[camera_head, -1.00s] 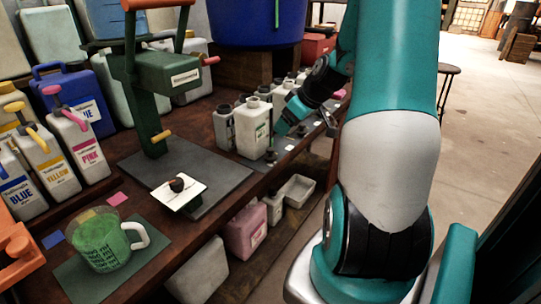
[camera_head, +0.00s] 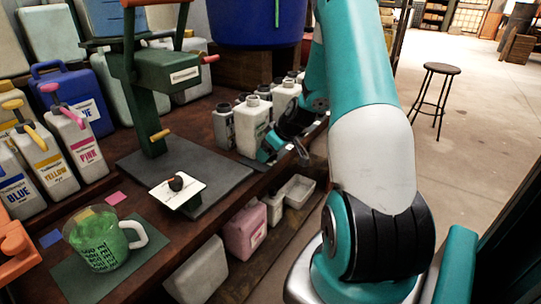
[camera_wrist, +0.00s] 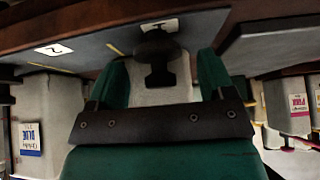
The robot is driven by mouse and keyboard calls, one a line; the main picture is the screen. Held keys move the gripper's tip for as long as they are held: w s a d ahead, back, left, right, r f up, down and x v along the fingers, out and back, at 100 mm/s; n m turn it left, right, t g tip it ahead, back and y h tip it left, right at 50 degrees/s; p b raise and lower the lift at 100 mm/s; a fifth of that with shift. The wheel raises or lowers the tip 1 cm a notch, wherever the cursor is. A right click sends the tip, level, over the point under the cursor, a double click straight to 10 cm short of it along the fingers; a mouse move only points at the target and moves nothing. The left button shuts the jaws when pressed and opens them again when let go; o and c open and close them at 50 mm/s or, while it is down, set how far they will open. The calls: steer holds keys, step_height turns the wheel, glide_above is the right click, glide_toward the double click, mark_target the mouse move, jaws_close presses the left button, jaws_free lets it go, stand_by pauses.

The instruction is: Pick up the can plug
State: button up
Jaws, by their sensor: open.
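The can plug (camera_wrist: 158,50), black with a wide head and narrower stem, shows in the wrist view near a white number label. My gripper (camera_wrist: 160,68) is open, with one green finger on each side of the plug. I cannot tell whether either finger touches it. In the head view my gripper (camera_head: 268,150) is low at the bench's front edge, just in front of a pale open-necked can (camera_head: 252,125). The plug cannot be made out there; the gripper seems to cover it.
Several grey-white cans crowd behind my gripper. A measuring jug of green liquid (camera_head: 100,240) is front left. A shelf with a pink can (camera_head: 245,230) lies below.

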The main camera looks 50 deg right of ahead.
steer(key=c, duration=1)
steer(key=shift+o, duration=0.2)
steer(key=shift+r, duration=0.15)
